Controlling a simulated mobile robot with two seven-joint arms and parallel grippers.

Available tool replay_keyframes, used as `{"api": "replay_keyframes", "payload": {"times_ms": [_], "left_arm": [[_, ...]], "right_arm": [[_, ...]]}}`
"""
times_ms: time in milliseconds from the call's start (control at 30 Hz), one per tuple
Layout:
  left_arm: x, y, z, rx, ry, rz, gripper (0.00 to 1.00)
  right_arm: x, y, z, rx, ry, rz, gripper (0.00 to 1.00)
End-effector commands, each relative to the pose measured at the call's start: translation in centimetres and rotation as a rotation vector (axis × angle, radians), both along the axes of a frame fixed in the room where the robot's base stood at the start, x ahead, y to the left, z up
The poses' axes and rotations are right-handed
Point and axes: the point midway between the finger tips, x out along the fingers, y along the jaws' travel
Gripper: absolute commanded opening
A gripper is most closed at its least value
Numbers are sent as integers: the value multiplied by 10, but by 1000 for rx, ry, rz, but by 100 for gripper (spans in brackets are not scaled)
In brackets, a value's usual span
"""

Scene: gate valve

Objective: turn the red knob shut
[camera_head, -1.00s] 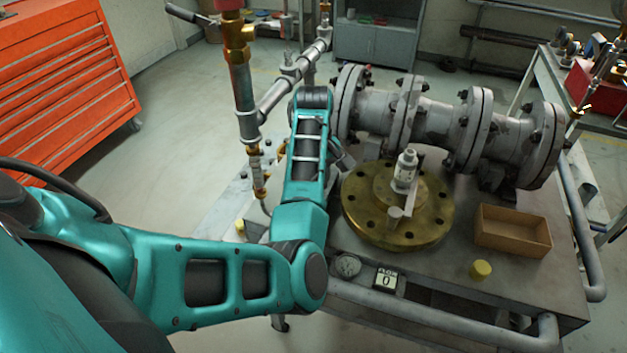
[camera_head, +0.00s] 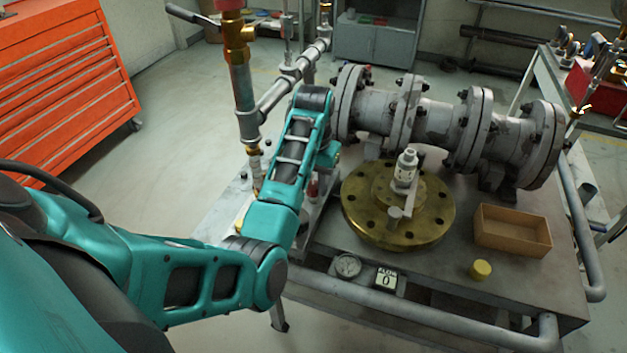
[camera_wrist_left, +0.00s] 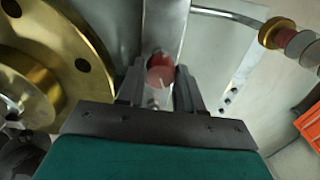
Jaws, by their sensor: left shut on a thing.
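The red knob (camera_wrist_left: 160,72) shows in the left wrist view between the two dark fingers of my left gripper (camera_wrist_left: 159,88). The fingers are shut on it, one on each side. In the head view a small red part, which looks like the same knob (camera_head: 313,188), shows just right of my left forearm, low on the bench. My gripper there is mostly hidden behind my own arm. My right gripper is in neither view.
A brass flange (camera_head: 432,228) with a small fitting on top stands right of the knob. Behind is a grey flanged pipe (camera_head: 432,120). A counter (camera_head: 386,279) reading 0, a yellow cap (camera_head: 481,269) and a cardboard box (camera_head: 512,232) are near the front. A vertical pipe (camera_head: 243,90) stands left.

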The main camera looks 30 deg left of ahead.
Motion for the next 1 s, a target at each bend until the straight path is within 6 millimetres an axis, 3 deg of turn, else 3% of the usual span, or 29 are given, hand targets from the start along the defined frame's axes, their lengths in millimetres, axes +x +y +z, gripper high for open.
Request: {"api": "replay_keyframes", "payload": {"times_ms": [500, 1000], "left_arm": [[1, 1, 2, 2, -5, -354, 5], [2, 0, 2, 2, -7, -429, 5]], "right_arm": [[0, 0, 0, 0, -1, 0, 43], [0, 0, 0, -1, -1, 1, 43]]}}
